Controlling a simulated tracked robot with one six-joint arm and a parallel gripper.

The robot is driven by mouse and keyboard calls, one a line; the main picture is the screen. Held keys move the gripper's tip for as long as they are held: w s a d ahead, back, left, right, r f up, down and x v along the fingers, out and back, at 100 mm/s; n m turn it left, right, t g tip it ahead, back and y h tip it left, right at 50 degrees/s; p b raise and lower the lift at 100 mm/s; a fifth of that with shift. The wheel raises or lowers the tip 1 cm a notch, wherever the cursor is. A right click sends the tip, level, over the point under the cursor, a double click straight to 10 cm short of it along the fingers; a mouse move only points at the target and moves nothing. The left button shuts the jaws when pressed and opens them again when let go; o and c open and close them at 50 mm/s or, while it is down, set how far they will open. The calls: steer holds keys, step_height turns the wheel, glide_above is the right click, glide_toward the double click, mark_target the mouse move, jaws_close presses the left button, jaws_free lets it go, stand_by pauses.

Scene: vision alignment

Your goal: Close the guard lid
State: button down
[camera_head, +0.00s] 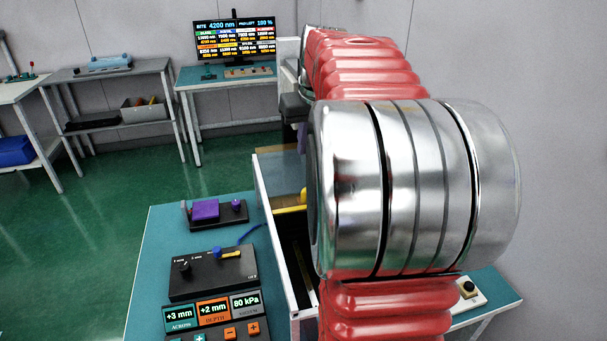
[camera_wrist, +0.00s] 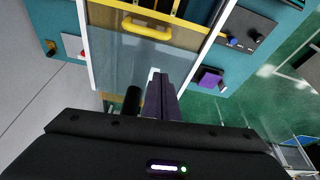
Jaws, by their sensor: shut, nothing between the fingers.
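The guard lid appears as a clear panel (camera_wrist: 120,60) between white-edged walls in the wrist view. A yellow handle (camera_wrist: 147,29) lies across it near the top.
The teal bench holds a control box (camera_head: 213,275) with knobs, a readout panel (camera_head: 213,312) and a purple block (camera_head: 206,210) on a dark base. A white-edged enclosure wall (camera_head: 274,221) stands left of my arm. A monitor (camera_head: 235,37) stands on a back table.

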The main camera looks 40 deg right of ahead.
steer(key=shift+f, duration=0.15)
steer(key=x, duration=0.9)
steer(key=shift+w+f, duration=0.1)
steer(key=shift+f, duration=0.3)
steer(key=shift+s+a+f, duration=0.1)
steer(key=shift+s+a, duration=0.1)
steer(key=shift+s, duration=0.4)
steer(key=shift+s+a+f, duration=0.1)
steer(key=shift+s+a, duration=0.15)
steer(key=shift+s, duration=0.35)
steer(key=shift+s+a+f, duration=0.1)
steer(key=shift+s+a, duration=0.1)
steer(key=shift+s, duration=0.4)
